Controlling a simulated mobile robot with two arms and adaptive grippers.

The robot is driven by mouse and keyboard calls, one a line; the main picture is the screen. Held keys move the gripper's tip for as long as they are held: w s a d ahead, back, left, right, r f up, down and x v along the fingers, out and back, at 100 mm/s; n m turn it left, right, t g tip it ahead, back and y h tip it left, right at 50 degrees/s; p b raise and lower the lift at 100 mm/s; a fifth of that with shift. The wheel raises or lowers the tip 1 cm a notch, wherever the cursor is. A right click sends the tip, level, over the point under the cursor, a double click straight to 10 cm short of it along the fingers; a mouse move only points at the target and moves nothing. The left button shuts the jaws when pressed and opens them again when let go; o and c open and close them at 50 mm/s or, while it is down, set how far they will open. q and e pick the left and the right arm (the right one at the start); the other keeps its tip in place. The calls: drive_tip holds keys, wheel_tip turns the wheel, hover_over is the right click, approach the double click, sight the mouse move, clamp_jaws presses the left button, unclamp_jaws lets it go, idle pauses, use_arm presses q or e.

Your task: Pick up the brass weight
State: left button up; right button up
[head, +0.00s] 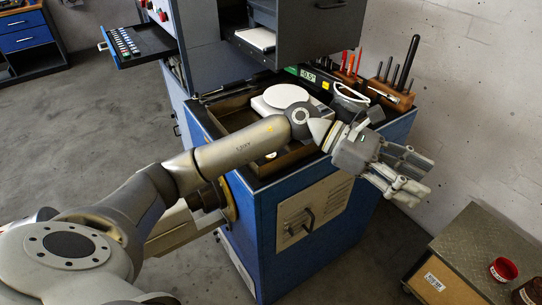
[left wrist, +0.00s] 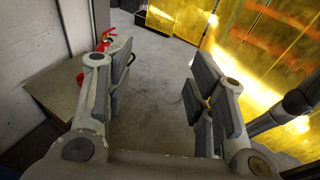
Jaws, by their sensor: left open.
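I cannot make out a brass weight clearly in either view. My left gripper (head: 408,178) is at the end of the arm stretched across the blue workbench (head: 345,213), out past the bench's right front edge. It is open and empty. In the left wrist view, the gripper (left wrist: 155,75) has its two padded fingers spread wide, with only bare floor between them. My left arm hides part of the bench top and its shallow tray (head: 235,118). My right gripper is in neither view.
A scale with a round white pan (head: 285,96) stands on the bench. Wooden blocks with tools (head: 390,94) stand behind it. A metal-topped cabinet (head: 478,245) with a red dish (head: 503,270) is at lower right. The wrist view shows a red extinguisher (left wrist: 105,40) and yellow curtain (left wrist: 265,50).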

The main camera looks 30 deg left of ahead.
use_arm(q)
drive_tip(key=w+a+f+m+y, duration=0.1)
drive_tip(key=a+f+m+y, duration=0.35)
drive_tip(key=a, duration=0.25)
wheel_tip(320, 180, up, 4)
drive_tip(key=g+y, duration=0.1)
drive_tip(key=y, duration=1)
hover_over(271, 157)
drive_tip(key=a, duration=0.1)
drive_tip(key=shift+m, duration=0.35)
drive_tip(key=f, duration=0.3)
drive_tip(key=f+p, duration=0.1)
drive_tip(key=shift+w+a+f, duration=0.3)
drive_tip(key=shift+w, duration=0.1)
drive_tip(key=f, duration=0.1)
drive_tip(key=f+p, duration=0.1)
drive_tip(key=f, duration=0.1)
drive_tip(key=f+p, duration=0.1)
drive_tip(key=f, duration=0.1)
drive_tip(key=shift+w+d+f, duration=0.15)
drive_tip(key=shift+d+f, duration=0.05)
drive_tip(key=shift+d, duration=0.05)
drive_tip(key=shift+f, duration=0.3)
drive_tip(key=c, duration=1.1)
drive_tip(key=shift+o, duration=0.2)
drive_tip(key=shift+r, duration=0.2)
